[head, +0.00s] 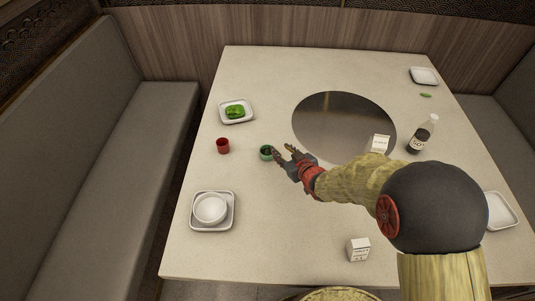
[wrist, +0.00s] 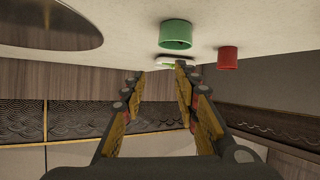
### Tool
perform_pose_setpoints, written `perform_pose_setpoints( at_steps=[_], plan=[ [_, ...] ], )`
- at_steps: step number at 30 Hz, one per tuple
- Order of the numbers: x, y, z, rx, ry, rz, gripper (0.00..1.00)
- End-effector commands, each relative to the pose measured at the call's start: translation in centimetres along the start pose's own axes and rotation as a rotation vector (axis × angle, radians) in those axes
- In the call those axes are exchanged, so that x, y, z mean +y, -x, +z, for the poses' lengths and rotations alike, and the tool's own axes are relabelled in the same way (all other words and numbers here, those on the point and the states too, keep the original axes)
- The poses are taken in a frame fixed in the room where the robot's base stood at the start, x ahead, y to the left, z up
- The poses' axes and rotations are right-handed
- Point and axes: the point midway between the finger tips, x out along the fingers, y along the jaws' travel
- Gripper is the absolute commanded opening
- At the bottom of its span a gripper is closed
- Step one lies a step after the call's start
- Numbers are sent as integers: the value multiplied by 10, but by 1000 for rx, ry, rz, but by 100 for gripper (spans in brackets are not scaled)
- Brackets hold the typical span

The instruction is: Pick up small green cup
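The small green cup (head: 266,153) stands upright on the table, left of the round metal plate. My gripper (head: 283,151) is open just to the right of the cup in the head view, with its fingers pointing left. In the wrist view, which looks upside down, the green cup (wrist: 176,36) is above the tips of my open gripper (wrist: 159,74), nearer the right finger. Nothing shows between the fingers. Whether a finger touches the cup I cannot tell.
A red cup (head: 222,146) stands left of the green cup; it also shows in the wrist view (wrist: 228,58). A plate of green food (head: 246,119) lies behind. Stacked white bowls (head: 210,208) are front left. A dark bottle (head: 420,138) and small cartons (head: 358,249) stand further right.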

Motion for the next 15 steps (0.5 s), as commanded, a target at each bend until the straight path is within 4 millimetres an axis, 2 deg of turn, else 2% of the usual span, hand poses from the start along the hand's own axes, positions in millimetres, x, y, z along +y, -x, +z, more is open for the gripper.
perform_pose_setpoints(
  at_steps=[1, 6, 15],
  plan=[
    [-13, -8, 14, 19, 1, -32, 30],
    [-38, -17, 32, 73, -2, -92, 30],
    [-44, -45, 34, 82, -2, -100, 30]
  ],
)
